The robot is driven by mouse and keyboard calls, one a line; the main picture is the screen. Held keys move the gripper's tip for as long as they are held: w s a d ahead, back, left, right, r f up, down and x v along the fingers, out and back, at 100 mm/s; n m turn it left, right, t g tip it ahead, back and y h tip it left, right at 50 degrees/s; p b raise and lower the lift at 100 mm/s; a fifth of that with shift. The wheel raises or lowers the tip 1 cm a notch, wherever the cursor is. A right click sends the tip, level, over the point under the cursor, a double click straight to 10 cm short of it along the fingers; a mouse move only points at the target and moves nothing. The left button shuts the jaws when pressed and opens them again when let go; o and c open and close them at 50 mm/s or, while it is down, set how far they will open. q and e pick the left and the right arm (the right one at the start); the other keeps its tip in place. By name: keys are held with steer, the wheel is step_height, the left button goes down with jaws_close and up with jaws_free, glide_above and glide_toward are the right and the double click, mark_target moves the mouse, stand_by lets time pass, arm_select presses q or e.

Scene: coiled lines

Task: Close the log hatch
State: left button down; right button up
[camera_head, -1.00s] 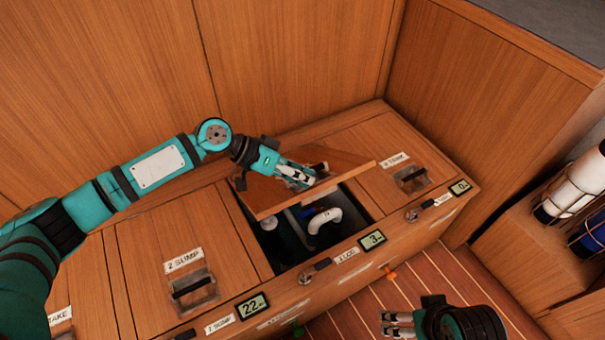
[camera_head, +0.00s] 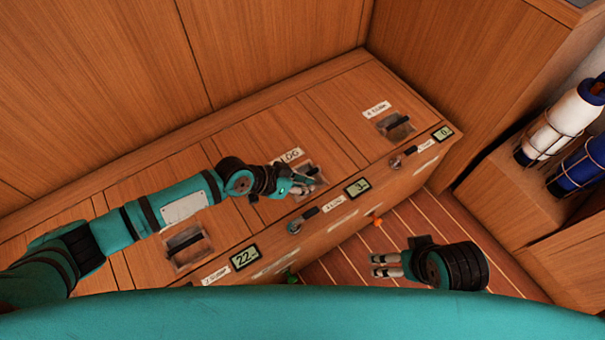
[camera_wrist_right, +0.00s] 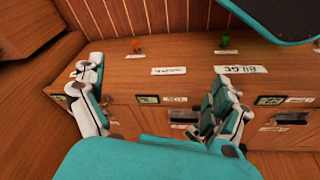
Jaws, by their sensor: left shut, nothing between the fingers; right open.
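The log hatch (camera_head: 262,140) is a wooden panel in the bench top, with a label ending in "OG" and a recessed metal handle plate (camera_head: 314,172). It lies flat and level with the panels beside it, and the opening under it is covered. My left gripper (camera_head: 303,185) is shut and empty, at the front part of the hatch by the handle plate, partly hiding it. I cannot tell if it touches the panel. My right gripper (camera_head: 375,265) is open and empty over the striped floor, in front of the bench. It also shows in the right wrist view (camera_wrist_right: 150,90).
A sump hatch (camera_head: 187,243) lies left, and another handled hatch (camera_head: 395,125) right. The bench front carries displays (camera_head: 357,187), a latch (camera_head: 303,220) and an orange knob (camera_head: 377,221). Strapped bottles (camera_head: 560,125) stand at the right. Striped floor (camera_head: 430,215) is free.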

arm_select(q)
steer(key=shift+s+d+f, duration=0.1)
steer(key=shift+f, duration=0.7)
arm_select(e)
steer(key=shift+f, duration=0.35)
arm_select(q)
steer(key=shift+r, duration=0.2)
step_height(320, 180, up, 2)
steer(key=shift+r+p, duration=0.1)
steer(key=shift+p, duration=1)
steer(key=s+d+r+p+v, duration=0.1)
steer(key=p+v, duration=0.3)
steer(key=v, duration=0.7)
steer(key=shift+d, duration=0.25)
arm_select(e)
step_height(320, 180, down, 19)
steer(key=s+g, duration=0.1)
steer(key=shift+a+f, duration=0.2)
steer(key=shift+a, duration=0.2)
arm_select(q)
steer(key=shift+s+f, duration=0.1)
arm_select(e)
steer(key=shift+s, duration=0.1)
